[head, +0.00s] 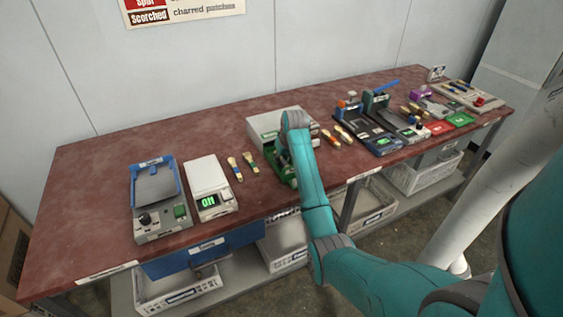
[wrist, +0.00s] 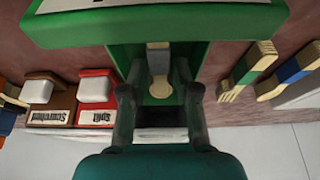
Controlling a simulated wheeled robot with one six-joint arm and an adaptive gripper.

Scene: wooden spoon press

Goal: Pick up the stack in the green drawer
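The green drawer (wrist: 197,60) fills the upper middle of the wrist view. In the head view the green drawer (head: 279,167) shows partly behind my arm. The stack (wrist: 159,62) lies in the drawer as pale wooden spoon shapes with a grey band. How many pieces it has cannot be told. My gripper (wrist: 159,88) is open, with one finger on each side of the stack's near end and gaps between. Whether the fingertips touch the drawer floor cannot be told. In the head view my gripper is hidden behind the arm.
Banded wooden spoons (wrist: 249,71) lie beside the drawer. A white scale (head: 210,188) and a blue-grey tray device (head: 157,200) stand left on the red bench (head: 95,180).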

